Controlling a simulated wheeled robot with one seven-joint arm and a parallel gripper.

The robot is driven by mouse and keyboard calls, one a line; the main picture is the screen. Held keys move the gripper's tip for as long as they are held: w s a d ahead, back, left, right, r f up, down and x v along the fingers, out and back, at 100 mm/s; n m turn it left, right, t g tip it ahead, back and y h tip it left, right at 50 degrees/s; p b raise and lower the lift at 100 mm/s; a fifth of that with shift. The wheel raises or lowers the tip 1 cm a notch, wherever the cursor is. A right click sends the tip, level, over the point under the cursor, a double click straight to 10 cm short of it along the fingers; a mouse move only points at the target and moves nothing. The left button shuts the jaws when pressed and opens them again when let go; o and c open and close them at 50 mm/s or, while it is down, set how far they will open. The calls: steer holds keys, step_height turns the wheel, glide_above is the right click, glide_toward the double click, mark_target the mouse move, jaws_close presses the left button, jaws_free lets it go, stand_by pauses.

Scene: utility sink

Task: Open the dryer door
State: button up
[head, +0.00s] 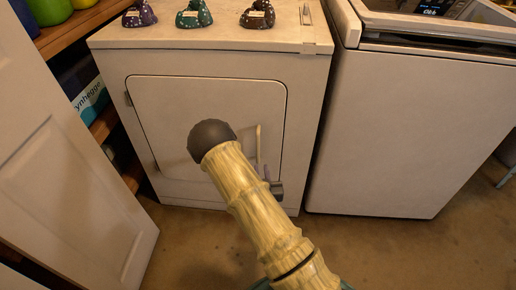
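The white dryer (305,85) stands ahead of me, with its square front door (170,105) flush and shut. Small hinge-like marks show on the door's left edge. A pale upright strip (258,142), perhaps the door's handle, shows near the door's right side, just right of my arm. My arm reaches across the lower right of the door and hides part of it. My gripper (268,178) is mostly hidden behind the arm; only small grey and purplish parts show near the door's lower right corner. I cannot tell its fingers' state or whether it touches the door.
Several dark speckled bags, including a green one (194,14), sit on the dryer top. A white washer (420,130) stands close on the right. At left are a white door panel (65,165) and wooden shelves (75,32) with containers. Brown floor (390,255) is clear in front.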

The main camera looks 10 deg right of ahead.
mark_target(258, 148)
steer(key=w, duration=0.4)
steer(key=w+d+b, duration=0.1)
steer(key=w, duration=0.3)
steer(key=w+b, duration=0.1)
steer(key=w, duration=0.3)
steer(key=shift+w+d, duration=0.1)
steer(key=shift+d, duration=0.1)
steer(key=shift+c, duration=0.5)
jaws_close()
